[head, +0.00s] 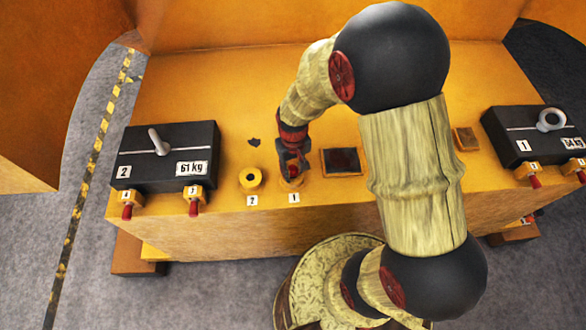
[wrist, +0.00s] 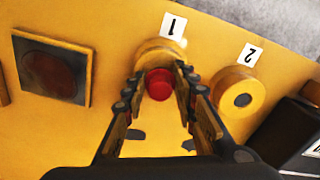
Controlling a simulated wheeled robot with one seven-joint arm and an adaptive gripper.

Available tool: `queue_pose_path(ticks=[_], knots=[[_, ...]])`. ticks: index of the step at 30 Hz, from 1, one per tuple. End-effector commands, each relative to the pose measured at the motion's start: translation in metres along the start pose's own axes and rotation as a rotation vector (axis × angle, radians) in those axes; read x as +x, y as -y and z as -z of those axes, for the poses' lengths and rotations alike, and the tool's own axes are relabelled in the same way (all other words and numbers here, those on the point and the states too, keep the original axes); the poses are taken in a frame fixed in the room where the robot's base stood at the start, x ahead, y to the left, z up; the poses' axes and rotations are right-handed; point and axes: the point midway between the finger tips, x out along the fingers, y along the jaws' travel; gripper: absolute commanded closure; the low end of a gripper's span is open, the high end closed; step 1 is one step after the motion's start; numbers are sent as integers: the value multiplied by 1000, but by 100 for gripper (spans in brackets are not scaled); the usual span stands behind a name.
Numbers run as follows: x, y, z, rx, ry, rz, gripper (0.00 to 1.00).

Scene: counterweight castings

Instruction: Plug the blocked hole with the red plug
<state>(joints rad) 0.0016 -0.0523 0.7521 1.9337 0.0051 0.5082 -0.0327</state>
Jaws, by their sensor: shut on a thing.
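My gripper (head: 293,170) is over the yellow round boss labelled 1 (head: 291,184), pointing down. In the wrist view the fingers (wrist: 160,88) are shut on the red plug (wrist: 158,84), which lies in front of boss 1 (wrist: 160,52). The plug and fingers hide the middle of this boss, so I cannot tell whether the plug is in its hole or just above it. The boss labelled 2 (head: 251,180) stands to the left in the head view, with a dark round centre; in the wrist view it is at the right (wrist: 238,94).
A black 61 kg block (head: 165,140) with a handle lies left, another black block (head: 535,130) with a ring right. Red-tipped yellow fittings (head: 195,197) line the front edge. A dark square panel (head: 341,162) is right of boss 1. The deck behind is largely clear.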

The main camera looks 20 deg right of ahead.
Motion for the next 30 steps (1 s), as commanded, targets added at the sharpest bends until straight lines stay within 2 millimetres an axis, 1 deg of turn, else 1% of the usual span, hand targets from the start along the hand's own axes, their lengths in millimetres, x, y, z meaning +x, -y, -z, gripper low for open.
queue_pose_path(ticks=[5, 11, 22, 30], knots=[[6, 0, 0, 0, 0, 0, 89], [3, 0, 0, 0, 0, 0, 89], [-10, 0, 0, 0, 1, 0, 89], [-10, 0, 0, 0, 1, 0, 89]])
